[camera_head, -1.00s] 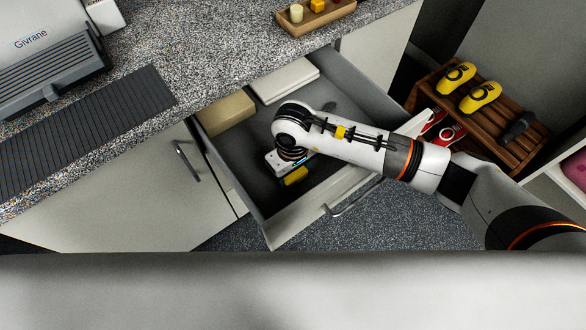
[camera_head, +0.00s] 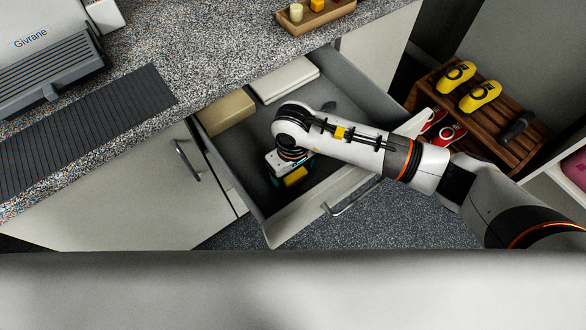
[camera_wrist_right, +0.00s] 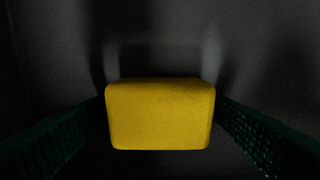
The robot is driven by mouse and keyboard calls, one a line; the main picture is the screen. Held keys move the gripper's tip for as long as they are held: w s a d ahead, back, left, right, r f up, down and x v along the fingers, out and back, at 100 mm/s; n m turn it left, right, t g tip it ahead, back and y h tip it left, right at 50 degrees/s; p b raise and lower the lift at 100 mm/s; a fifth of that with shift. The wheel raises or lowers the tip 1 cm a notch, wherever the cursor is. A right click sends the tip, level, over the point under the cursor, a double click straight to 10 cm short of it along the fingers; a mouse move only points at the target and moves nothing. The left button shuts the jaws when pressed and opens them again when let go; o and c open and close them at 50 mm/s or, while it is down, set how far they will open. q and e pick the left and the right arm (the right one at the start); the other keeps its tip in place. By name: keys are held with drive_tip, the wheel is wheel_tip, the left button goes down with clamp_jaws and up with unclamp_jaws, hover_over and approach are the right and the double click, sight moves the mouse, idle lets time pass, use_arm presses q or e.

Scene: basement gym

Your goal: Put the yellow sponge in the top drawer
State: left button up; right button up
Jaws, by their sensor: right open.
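The yellow sponge (camera_head: 296,175) is inside the pulled-out top drawer (camera_head: 238,172), near its front, partly hidden by my right gripper. In the right wrist view the sponge (camera_wrist_right: 160,116) lies between the two dark green fingers, with a narrow gap on each side, over the dark drawer floor. My right gripper (camera_wrist_right: 160,135) is open around the sponge and points down into the drawer; in the head view the gripper (camera_head: 290,180) is mostly hidden under its wrist. My left gripper does not show.
The drawer also holds a tan box (camera_head: 224,112) and a white box (camera_head: 284,80) at its back. The speckled counter (camera_head: 190,60) is above it, with a wooden tray (camera_head: 318,20) and a grey appliance (camera_head: 45,60). A wooden rack (camera_head: 480,120) with yellow weights stands at right.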

wheel_tip(320, 180, up, 12)
drive_tip(key=b, duration=0.1)
drive_tip(key=shift+f, duration=0.1)
idle(0.5)
